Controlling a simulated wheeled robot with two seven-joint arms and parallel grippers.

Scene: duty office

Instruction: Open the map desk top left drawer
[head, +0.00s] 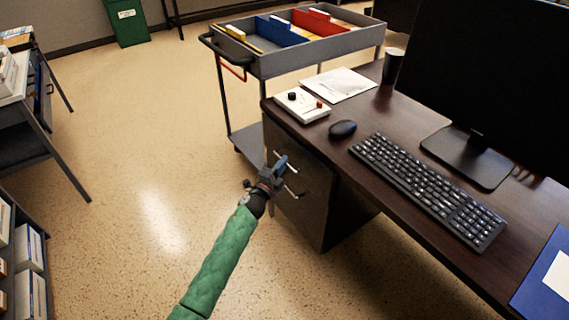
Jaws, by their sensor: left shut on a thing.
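The dark wooden desk (408,117) stands on the right, with a dark drawer pedestal (330,195) under its left end. The top drawer front (297,148) looks flush with the pedestal. My left gripper (281,165), on a green-sleeved arm, is at this front, shut on the top drawer's handle, which it mostly hides. A lower metal handle (292,191) shows just beside the gripper. My right gripper is not in view.
On the desk are a mouse (342,129), a keyboard (428,188), a monitor (490,70), a cup (393,66) and a white control box (301,105). A grey cart (310,53) stands behind the desk. Shelving (22,150) lines the left; the floor between is clear.

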